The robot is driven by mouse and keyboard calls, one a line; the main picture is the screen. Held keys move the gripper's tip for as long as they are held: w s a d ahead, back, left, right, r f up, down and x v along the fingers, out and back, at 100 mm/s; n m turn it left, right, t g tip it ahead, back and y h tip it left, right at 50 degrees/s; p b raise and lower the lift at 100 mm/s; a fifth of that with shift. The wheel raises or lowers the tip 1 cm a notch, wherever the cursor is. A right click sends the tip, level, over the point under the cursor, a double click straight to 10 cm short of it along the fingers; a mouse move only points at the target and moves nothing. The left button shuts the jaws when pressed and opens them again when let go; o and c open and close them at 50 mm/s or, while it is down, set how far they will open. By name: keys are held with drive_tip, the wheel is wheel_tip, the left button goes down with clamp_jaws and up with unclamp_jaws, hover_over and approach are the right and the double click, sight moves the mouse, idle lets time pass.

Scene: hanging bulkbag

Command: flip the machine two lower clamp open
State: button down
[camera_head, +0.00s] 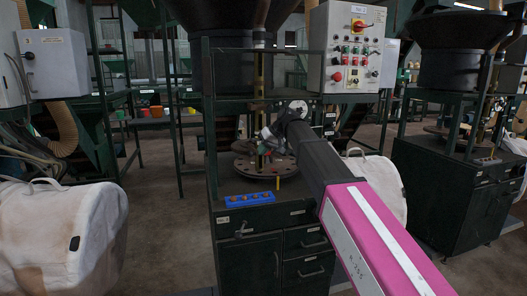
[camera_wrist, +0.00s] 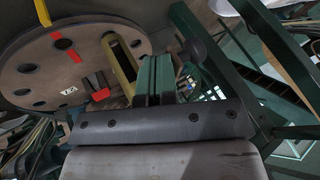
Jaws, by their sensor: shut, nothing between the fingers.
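The machine in front of me has a round plate with holes (camera_head: 285,168) on its cabinet top. The plate also fills the upper left of the wrist view (camera_wrist: 38,62). A dark block with a red end (camera_wrist: 99,94), which looks like the lower clamp, sits by the plate's edge beside the yellow post (camera_wrist: 122,68). I cannot tell whether it is open. My gripper (camera_head: 263,148) is above the plate, close to the post. In the wrist view its green fingers (camera_wrist: 154,72) are together and empty, right of the red-ended block and apart from it. The wrist partly hides the clamp area in the head view.
A control panel (camera_head: 345,48) stands above right. Green frame posts (camera_head: 209,120) flank the plate. White bags (camera_head: 65,235) are at left and behind my arm. Another machine (camera_head: 455,170) stands right.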

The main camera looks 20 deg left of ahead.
sight(255, 151)
drive_tip(key=s+a+m+t, duration=0.1)
drive_tip(key=m, duration=0.1)
drive_tip(key=s+a+m+t, duration=0.1)
drive_tip(key=m, duration=0.1)
drive_tip(key=shift+s+a+m+t+h, duration=0.1)
drive_tip(key=shift+a+m+t+h, duration=0.2)
drive_tip(key=shift+t, duration=0.1)
drive_tip(key=shift+s+a, duration=0.2)
drive_tip(key=shift+a, duration=0.7)
drive_tip(key=shift+a, duration=0.15)
